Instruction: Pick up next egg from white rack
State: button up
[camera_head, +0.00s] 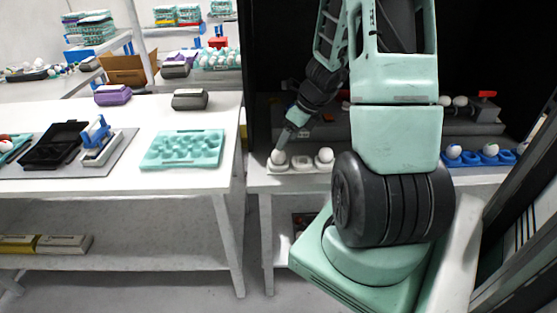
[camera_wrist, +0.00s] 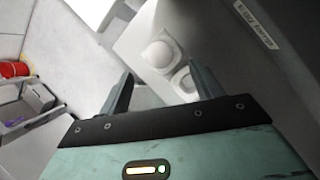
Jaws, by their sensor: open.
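The white rack (camera_head: 301,163) stands near the front edge of the right-hand table, with white eggs in it. One egg (camera_head: 278,157) sits at its left end and another egg (camera_head: 325,155) sits farther right. My gripper (camera_head: 283,145) points down just above the left egg. In the wrist view my gripper (camera_wrist: 160,68) is open, with its fingers apart and nothing held. An egg (camera_wrist: 159,53) shows between and just beyond the fingertips; I cannot tell if they touch it. A second egg (camera_wrist: 187,82) is partly hidden by the right finger.
A blue rack (camera_head: 503,156) with white eggs stands to the right, beyond my arm. A teal egg tray (camera_head: 182,150) lies on the left table (camera_head: 205,112). A gap separates the two tables. Grey equipment (camera_head: 420,126) stands behind the white rack.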

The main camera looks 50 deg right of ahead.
aim_at(278, 158)
jog(key=shift+b+x, duration=0.6)
jog(key=shift+x, duration=2.6)
jog(key=shift+s, duration=0.1)
jog(key=c, duration=0.7)
